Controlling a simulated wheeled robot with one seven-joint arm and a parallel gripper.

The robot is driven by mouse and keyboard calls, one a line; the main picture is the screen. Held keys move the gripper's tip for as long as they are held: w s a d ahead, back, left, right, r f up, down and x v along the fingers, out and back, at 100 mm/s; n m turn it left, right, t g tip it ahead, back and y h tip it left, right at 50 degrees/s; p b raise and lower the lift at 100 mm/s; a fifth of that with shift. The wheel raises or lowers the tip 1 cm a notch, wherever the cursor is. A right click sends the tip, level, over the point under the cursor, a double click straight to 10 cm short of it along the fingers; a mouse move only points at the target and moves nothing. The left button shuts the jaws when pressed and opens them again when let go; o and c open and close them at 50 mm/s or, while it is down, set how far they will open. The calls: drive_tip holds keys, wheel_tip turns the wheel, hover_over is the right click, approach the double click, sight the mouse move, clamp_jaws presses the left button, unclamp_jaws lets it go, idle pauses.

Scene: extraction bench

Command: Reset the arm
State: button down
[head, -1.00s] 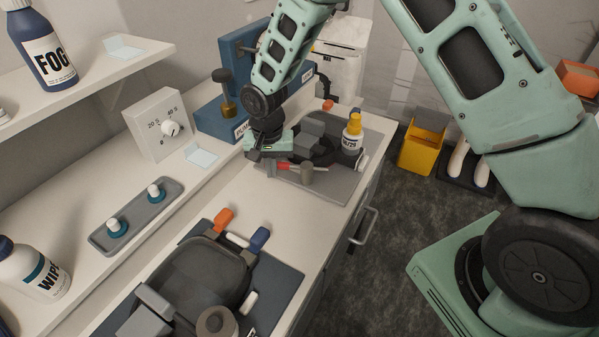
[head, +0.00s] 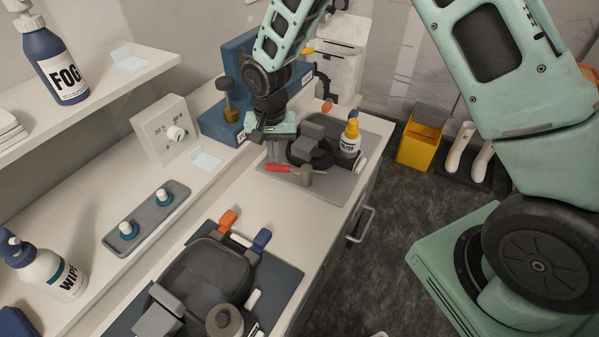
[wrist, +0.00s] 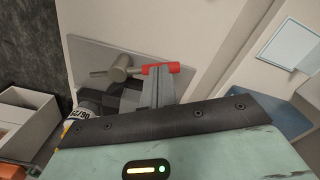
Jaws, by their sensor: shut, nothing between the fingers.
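My gripper (head: 273,142) hangs over the left edge of the grey mat (head: 325,193) on the bench in the head view. Its fingers also show in the wrist view (wrist: 160,75), pressed together with nothing between them.
A yellow-capped bottle (head: 350,140) and a dark clamp-like device stand on the mat. A blue stand (head: 217,125) is close behind the gripper. A dial box (head: 165,130) and grey tray (head: 146,218) lie left. Bare white bench lies between the mats.

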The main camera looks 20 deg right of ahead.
drive_tip(key=shift+r, duration=0.1)
idle(0.4)
drive_tip(key=s+a+r+n+b, duration=0.3)
drive_tip(key=s+r, duration=0.1)
drive_tip(key=s, duration=0.4)
drive_tip(key=s+a+r+n+b, duration=0.2)
drive_tip(key=s+r+n, duration=0.2)
drive_tip(key=s, duration=0.3)
drive_tip(key=s+d+r+n+b, duration=0.1)
drive_tip(key=s+n+b, duration=0.2)
drive_tip(key=s, duration=1.1)
drive_tip(key=n, duration=0.2)
drive_tip(key=shift+s+d+n+y, duration=0.15)
drive_tip(key=shift+d+n+y, duration=0.15)
